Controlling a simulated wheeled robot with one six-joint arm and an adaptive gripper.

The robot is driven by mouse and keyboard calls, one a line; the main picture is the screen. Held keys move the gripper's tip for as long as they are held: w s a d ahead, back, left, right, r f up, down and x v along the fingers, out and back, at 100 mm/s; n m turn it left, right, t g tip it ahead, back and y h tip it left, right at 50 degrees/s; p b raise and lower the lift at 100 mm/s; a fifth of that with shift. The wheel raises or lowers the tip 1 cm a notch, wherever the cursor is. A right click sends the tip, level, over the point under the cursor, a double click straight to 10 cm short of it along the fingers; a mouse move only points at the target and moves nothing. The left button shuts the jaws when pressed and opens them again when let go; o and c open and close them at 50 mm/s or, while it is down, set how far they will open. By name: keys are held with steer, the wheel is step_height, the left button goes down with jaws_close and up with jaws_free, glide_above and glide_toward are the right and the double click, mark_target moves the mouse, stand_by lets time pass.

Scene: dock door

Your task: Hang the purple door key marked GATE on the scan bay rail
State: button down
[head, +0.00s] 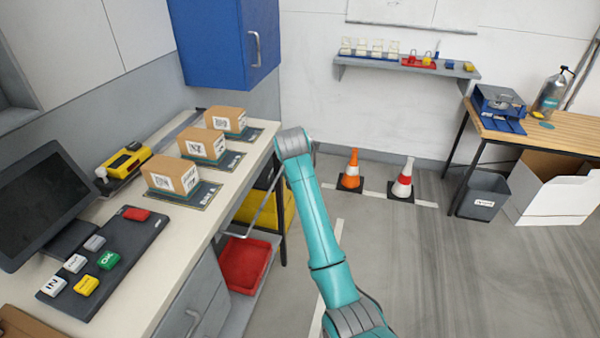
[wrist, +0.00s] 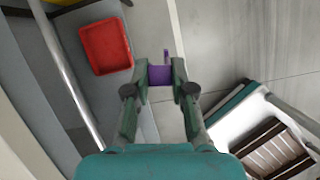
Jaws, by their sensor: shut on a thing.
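My gripper (wrist: 160,80) is shut on the purple key (wrist: 159,74) in the wrist view. A thin purple part of the key sticks out beyond the fingertips. Its marking cannot be read. In the head view my arm reaches to the counter's right edge, and the gripper and key are hidden there. A grey bar (wrist: 69,76) runs slantwise left of the gripper in the wrist view, apart from the key. A grey bar also shows below the counter edge in the head view (head: 262,208). I cannot tell whether it is the scan bay rail.
The counter (head: 190,232) holds several boxes on dark pads, a yellow scanner and a button panel (head: 103,262). A red tray (head: 243,265) sits on the shelf below. Cones (head: 352,170) stand near the back wall.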

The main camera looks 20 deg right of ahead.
mark_target(276, 179)
steer(key=shift+w+a+r+n, duration=0.4)
steer(key=shift+w+a+r, duration=0.1)
steer(key=shift+w+a, duration=0.65)
steer(key=shift+w+a+r+n, duration=0.45)
steer(key=shift+w+a, duration=0.45)
steer(key=shift+w, duration=0.45)
steer(key=shift+w+a+r+n, duration=0.35)
steer(key=shift+w+a+r, duration=0.15)
steer(key=shift+w+a, duration=0.65)
steer(key=shift+w+f, duration=0.15)
steer(key=shift+f, duration=0.7)
